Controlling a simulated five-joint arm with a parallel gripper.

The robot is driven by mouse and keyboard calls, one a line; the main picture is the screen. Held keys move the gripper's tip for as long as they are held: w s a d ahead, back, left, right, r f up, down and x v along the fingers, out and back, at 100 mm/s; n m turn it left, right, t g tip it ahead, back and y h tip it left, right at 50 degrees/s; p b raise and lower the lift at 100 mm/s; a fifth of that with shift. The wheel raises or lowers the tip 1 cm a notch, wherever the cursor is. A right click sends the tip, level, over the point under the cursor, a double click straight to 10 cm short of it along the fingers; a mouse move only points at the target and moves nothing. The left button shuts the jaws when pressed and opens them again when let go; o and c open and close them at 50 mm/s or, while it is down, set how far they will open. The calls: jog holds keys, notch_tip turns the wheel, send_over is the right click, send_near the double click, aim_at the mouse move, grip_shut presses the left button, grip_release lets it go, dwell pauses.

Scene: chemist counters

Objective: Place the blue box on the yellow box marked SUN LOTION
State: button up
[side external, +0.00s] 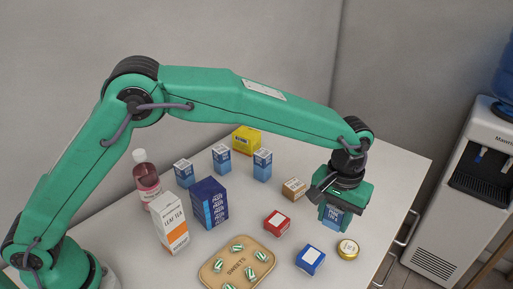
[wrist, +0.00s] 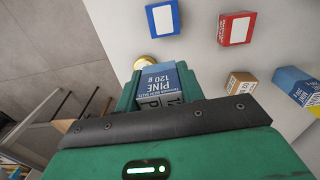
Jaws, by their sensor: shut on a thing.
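My gripper (side external: 337,208) is at the right of the counter, pointing down and shut on a blue and white box (side external: 332,219). In the wrist view this held box (wrist: 162,80) shows PINE 120 g lettering between the fingers. I cannot tell whether its base touches the counter. The yellow box (side external: 246,139) stands at the back of the counter, well left of my gripper and partly behind my arm; its lettering is too small to read. A blue box with a white label (side external: 311,260) lies at the front; it also shows in the wrist view (wrist: 163,19).
A red box (side external: 277,223), a brown box (side external: 293,188) and a gold tin (side external: 347,249) are near my gripper.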

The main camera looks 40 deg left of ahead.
jog(key=w+a+r, duration=0.3)
jog(key=w+a, duration=0.2)
jog(key=a, duration=0.6)
jog(key=w+a+r, duration=0.2)
jog(key=w+a, duration=0.3)
jog(key=a, duration=0.6)
jog(key=w+a+r, duration=0.3)
jog(key=w+a, duration=0.2)
jog(key=a, duration=0.6)
send_over(244, 133)
jog(key=shift+m, duration=0.3)
notch_tip(244, 133, down, 8)
jog(key=shift+r, duration=0.25)
jog(key=shift+s, duration=0.1)
jog(key=shift+d+f, duration=0.1)
jog(key=shift+f, duration=1.9)
jog(key=shift+f, duration=0.1)
jog(key=o, duration=1)
jog(key=shift+o, duration=0.2)
